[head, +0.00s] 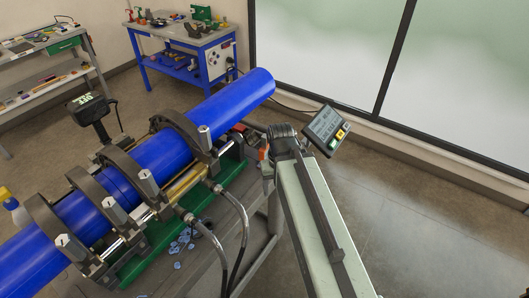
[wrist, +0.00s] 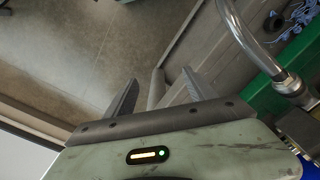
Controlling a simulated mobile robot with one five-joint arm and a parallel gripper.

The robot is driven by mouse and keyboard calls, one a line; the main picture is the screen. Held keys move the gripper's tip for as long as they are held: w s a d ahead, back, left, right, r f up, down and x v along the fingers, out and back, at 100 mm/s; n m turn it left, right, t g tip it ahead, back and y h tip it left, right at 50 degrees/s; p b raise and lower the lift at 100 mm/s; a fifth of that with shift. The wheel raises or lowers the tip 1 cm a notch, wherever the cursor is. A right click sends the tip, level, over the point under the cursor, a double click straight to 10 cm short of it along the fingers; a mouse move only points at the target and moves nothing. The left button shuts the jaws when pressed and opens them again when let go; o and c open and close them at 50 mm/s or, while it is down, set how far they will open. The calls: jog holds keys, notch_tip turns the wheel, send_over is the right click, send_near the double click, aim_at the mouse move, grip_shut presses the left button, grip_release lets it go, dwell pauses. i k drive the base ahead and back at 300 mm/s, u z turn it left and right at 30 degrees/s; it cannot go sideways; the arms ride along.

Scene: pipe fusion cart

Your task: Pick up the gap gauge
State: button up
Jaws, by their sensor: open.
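I cannot make out the gap gauge in either view. In the wrist view my gripper (wrist: 160,84) is open, with its two dark fingers apart and nothing between them. Floor and a grey cart edge show beyond the fingertips. In the head view my arm reaches up from the bottom edge beside the cart, and its gripper end is hidden behind the arm.
The fusion machine with its blue pipe (head: 160,153) fills the left. Grey hoses (head: 240,215) arch near my arm. Blue shavings (head: 181,244) lie on the cart. A control panel (head: 326,126) stands by my arm. A blue workbench (head: 185,45) and shelf (head: 45,85) stand behind. Right floor is clear.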

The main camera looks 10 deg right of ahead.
aim_at(263, 151)
jog(key=z, duration=0.05)
jog(key=k, duration=0.5)
jog(key=u, duration=4.55)
jog(key=k, duration=2.7)
jog(key=z, duration=0.75)
jog(key=i, duration=0.25)
